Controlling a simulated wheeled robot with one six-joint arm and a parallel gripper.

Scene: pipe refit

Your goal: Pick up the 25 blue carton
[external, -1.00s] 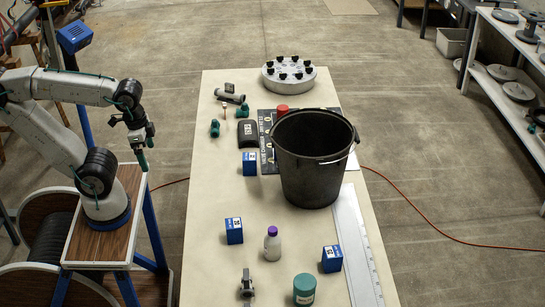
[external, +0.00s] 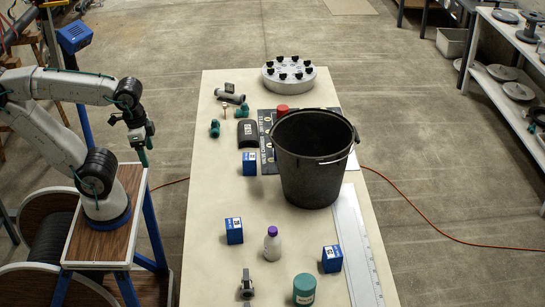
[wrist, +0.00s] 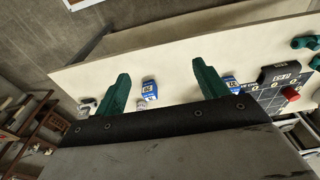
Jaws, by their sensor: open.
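Three blue cartons stand apart on the long table: one at the front left (external: 234,231), one left of the bucket (external: 249,164) and one at the front right (external: 332,259). Each bears a small white label; the numbers are too small for me to tell which carton is 25. My gripper (external: 145,157) hangs empty, off the table's left side, away from all the cartons. In the wrist view, its green fingers (wrist: 160,70) are spread. One blue carton (wrist: 150,88) shows between them, and another (wrist: 232,84) shows just right of the right finger.
A large black bucket (external: 302,165) stands mid-table. A purple-capped bottle (external: 272,244), a teal jar (external: 304,289) and a grey metal part (external: 246,285) stand near the front cartons. A steel ruler (external: 358,245) runs along the right edge. The table's left strip is mostly clear.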

